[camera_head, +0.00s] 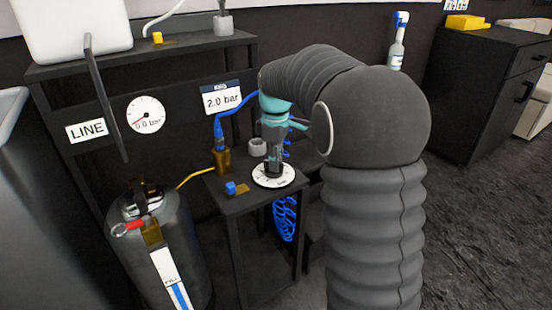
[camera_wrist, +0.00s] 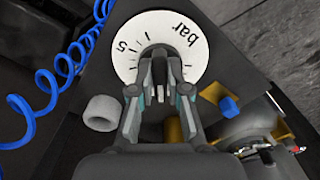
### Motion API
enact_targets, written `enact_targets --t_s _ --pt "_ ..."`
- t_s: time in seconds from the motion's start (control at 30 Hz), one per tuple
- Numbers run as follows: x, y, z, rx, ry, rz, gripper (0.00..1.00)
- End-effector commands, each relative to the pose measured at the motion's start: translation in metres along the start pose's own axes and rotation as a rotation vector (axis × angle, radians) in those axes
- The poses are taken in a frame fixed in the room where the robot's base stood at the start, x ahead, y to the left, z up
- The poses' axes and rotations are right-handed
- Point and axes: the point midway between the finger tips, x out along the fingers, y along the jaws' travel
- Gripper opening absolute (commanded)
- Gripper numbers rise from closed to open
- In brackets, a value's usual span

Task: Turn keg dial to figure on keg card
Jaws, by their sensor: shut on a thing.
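The keg dial is a white disc (camera_head: 288,178) marked "bar", lying on a small dark stand. In the wrist view the dial (camera_wrist: 190,30) shows a 5 and a 1 and tick marks. My gripper (camera_head: 273,168) points straight down at the dial's centre. In the wrist view my gripper (camera_wrist: 160,92) is shut on the dial's knob, which is mostly hidden between the fingers. The keg card (camera_head: 222,98) hangs on the dark panel and reads 2.0 bar. A round gauge (camera_head: 146,115) left of it reads 0.0 bar, with a red needle.
A metal keg (camera_head: 158,245) with a red-handled ring stands left of the stand (camera_head: 228,203). A brass fitting (camera_head: 222,160), a blue knob (camera_head: 231,188) and a grey cup-like piece (camera_head: 257,147) are close to the dial. Blue coiled hose (camera_head: 285,218) hangs below.

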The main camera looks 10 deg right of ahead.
Motion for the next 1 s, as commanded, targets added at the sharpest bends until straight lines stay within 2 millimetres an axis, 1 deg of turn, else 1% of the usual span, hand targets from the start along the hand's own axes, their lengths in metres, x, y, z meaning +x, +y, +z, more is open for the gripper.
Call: enact_targets --t_s 0.47,0.5,0.57,0.6,0.87,1.0 --pt "-0.0001 0.0004 -0.0008 -0.014 0.002 0.002 0.0" --pt "-0.0001 0.0004 -0.0008 -0.014 0.002 0.002 0.2" --pt "0.0 0.0004 -0.0008 -0.014 0.002 0.001 0.35" --pt "0.0 0.0003 -0.0006 -0.014 0.002 0.001 0.41" --pt "-0.0003 0.0004 -0.0001 -0.013 0.001 0.001 0.41" --pt "-0.0075 0.0008 -0.0003 -0.013 0.002 0.002 0.41"
